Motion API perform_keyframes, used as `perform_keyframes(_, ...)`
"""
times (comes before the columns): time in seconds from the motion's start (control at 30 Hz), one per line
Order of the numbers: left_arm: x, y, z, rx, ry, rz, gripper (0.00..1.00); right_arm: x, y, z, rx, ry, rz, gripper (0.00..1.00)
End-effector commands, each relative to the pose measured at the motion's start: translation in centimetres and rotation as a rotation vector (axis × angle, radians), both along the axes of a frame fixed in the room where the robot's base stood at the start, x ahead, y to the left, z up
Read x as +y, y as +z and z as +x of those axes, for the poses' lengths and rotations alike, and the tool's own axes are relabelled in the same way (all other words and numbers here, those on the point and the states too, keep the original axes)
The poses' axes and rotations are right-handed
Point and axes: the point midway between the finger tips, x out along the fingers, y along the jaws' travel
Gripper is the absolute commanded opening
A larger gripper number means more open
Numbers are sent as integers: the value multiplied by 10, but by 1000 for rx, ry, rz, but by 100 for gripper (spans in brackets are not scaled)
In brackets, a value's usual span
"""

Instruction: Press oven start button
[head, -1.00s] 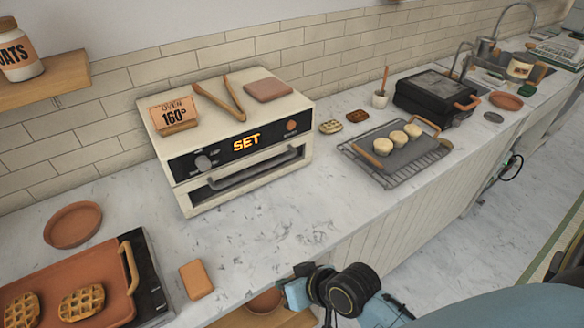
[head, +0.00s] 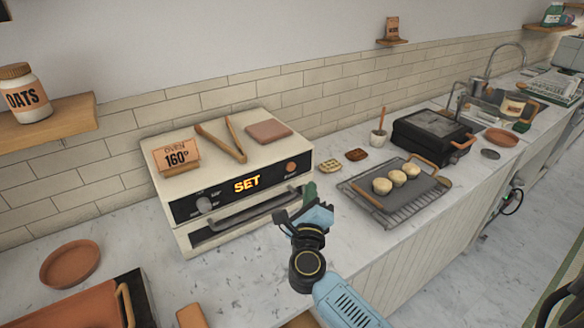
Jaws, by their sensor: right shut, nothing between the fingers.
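The white oven (head: 225,178) stands on the counter with "SET" lit in orange on its black front panel. A round orange-brown button (head: 291,167) sits at the right end of that panel, and a grey knob (head: 204,205) is at the left. The oven door handle (head: 245,208) runs below; the door looks closed. My right gripper (head: 310,191) is shut and empty in front of the oven's right end, a little below and right of the button in the picture. It appears apart from the button. My left gripper is out of view.
An "OVEN 160°" sign (head: 176,155), tongs (head: 222,139) and a brown pad (head: 269,132) lie on the oven. A wire rack (head: 409,206) with round pieces on a tray is to the right.

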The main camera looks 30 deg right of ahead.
Motion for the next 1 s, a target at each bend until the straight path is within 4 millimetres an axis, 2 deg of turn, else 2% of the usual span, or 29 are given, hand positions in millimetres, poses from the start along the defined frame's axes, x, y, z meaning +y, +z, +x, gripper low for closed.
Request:
perform_keyframes(0.1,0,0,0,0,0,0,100,-15,-10,-1,0,-86,95,0)
perform_keyframes(0.2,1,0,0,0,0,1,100,-20,-15,-3,3,-117,126,0)
perform_keyframes(0.63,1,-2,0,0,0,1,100,-20,-16,1,2,-121,129,0)
perform_keyframes(0.77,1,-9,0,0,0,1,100,-19,-17,13,0,-119,129,0)
perform_keyframes(1.0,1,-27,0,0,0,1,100,-17,-18,47,-1,-121,127,0)
